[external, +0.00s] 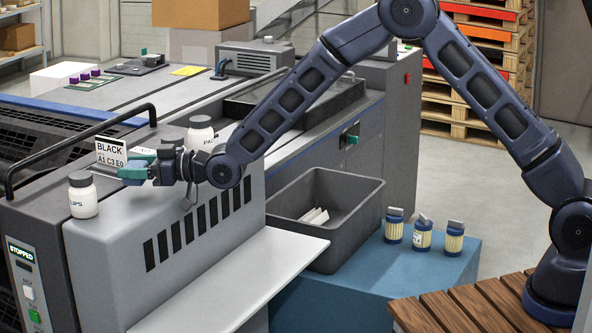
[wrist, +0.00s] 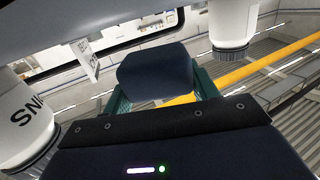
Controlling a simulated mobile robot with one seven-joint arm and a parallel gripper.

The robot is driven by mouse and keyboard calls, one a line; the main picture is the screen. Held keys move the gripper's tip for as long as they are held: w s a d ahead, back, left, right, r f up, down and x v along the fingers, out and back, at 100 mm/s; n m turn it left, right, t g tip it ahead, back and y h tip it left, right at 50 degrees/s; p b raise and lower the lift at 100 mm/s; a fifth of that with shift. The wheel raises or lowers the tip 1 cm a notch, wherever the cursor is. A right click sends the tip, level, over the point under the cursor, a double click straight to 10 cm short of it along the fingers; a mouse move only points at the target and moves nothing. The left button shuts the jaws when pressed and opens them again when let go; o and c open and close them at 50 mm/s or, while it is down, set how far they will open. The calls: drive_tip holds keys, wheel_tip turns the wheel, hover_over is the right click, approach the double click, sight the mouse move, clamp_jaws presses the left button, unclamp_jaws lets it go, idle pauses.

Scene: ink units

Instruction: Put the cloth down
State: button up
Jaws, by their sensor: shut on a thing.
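My gripper (external: 132,164) is over the top of the grey machine, between two white bottles. In the wrist view its green fingers (wrist: 160,92) are shut on a dark blue, rounded lump, which I take to be the cloth (wrist: 155,70). In the external view the cloth cannot be made out; the gripper hides it. A white bottle with a dark cap (external: 83,197) stands left of the gripper, and a second white bottle (external: 201,136) stands behind it. Whether the cloth touches the surface below cannot be told.
A white card reading BLACK (external: 111,153) stands close behind the fingers. A black handrail (external: 80,135) runs along the machine's left. A grey bin (external: 340,235) with white pieces inside and several yellow-banded jars (external: 423,237) are to the right. The pale shelf (external: 245,275) is bare.

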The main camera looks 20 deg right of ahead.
drive_tip(key=shift+f, duration=1.45)
drive_tip(key=shift+f, duration=0.15)
drive_tip(key=o, duration=1)
drive_tip(key=shift+o, duration=0.2)
drive_tip(key=shift+d, duration=0.1)
drive_tip(key=v, duration=1.2)
